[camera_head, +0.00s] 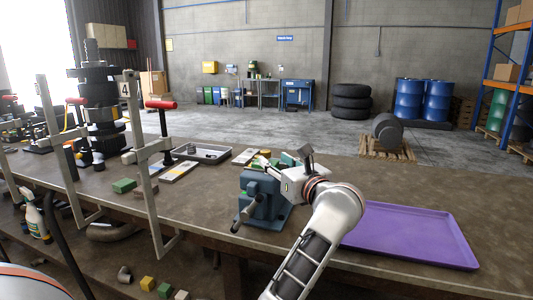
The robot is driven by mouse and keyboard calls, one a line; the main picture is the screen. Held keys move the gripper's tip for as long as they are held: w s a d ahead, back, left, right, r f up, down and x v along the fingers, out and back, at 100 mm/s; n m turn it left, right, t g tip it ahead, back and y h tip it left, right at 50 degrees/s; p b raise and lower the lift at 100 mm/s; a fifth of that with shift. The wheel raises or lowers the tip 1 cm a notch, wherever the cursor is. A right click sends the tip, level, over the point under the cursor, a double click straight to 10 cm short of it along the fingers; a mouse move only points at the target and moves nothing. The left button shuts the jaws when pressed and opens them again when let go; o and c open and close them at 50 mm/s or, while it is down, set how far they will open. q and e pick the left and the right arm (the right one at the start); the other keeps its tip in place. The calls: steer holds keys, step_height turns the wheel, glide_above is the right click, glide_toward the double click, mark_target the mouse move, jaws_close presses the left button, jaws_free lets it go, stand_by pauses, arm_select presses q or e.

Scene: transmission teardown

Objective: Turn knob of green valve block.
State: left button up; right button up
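A teal bench vise (262,197) stands on the workbench at the middle of the head view, its handle toward the front edge. A green part (288,160), possibly the green valve block, shows at the top of the vise.
A purple tray (412,232) lies empty to the right. Grey upright frames with a red-handled clamp (160,104) stand at the left. A small green block (124,185) lies near them. A grey tray (202,153) sits behind. The bench's front edge runs below the vise.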

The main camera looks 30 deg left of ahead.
mark_target(268, 155)
arm_select(q)
steer(key=x, duration=0.6)
steer(key=shift+w+a, duration=0.1)
steer(key=shift+a, duration=0.2)
jaws_close()
